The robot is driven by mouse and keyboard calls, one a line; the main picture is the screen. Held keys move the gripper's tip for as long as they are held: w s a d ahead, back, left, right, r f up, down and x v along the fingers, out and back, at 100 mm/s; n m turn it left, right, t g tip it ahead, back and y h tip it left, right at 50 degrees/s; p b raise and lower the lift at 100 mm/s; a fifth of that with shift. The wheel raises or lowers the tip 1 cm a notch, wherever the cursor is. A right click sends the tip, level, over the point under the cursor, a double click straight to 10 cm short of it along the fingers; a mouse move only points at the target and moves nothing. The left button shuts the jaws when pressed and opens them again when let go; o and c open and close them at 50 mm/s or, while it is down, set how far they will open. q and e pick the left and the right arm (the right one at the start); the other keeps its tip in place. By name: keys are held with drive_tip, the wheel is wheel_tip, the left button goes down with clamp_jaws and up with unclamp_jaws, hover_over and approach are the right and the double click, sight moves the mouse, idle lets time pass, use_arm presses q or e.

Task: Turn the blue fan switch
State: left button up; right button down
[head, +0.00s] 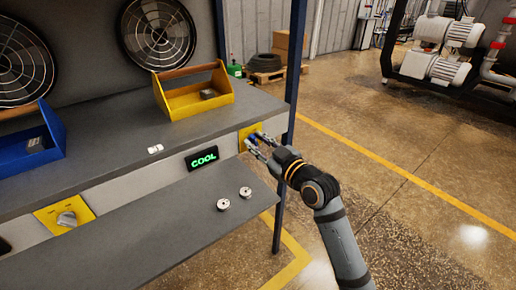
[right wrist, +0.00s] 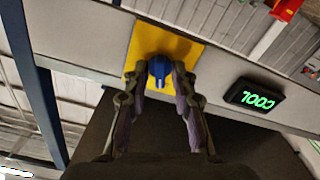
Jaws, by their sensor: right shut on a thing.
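The blue fan switch (right wrist: 160,69) sits on a yellow plate (right wrist: 188,50) on the front edge of the bench. In the head view the yellow plate (head: 245,138) is at the bench's right end, and the switch is mostly hidden by my fingers. My right gripper (head: 255,140) reaches it from the right. In the right wrist view my gripper's fingers (right wrist: 162,80) stand on both sides of the blue knob and are shut on it. My left gripper does not show in either view.
A display (head: 202,158) reads COOL in green, left of the switch. A grey knob on a yellow plate (head: 47,217) is farther left. A yellow toolbox (head: 172,103) and a blue toolbox (head: 20,161) stand on the bench (head: 120,150). Two round metal pieces (head: 223,204) lie on the lower shelf.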

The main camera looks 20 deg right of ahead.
drive_tip(key=shift+f+n, duration=0.1)
drive_tip(key=shift+n, duration=0.5)
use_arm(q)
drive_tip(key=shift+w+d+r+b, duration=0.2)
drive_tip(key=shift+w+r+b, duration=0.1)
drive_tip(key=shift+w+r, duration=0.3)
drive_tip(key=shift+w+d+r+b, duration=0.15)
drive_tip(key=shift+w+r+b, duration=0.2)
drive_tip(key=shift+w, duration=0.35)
use_arm(e)
drive_tip(key=shift+n, duration=0.6)
drive_tip(key=c, duration=1.4)
unclamp_jaws()
wheel_tip(320, 180, up, 10)
drive_tip(key=shift+r, duration=0.1)
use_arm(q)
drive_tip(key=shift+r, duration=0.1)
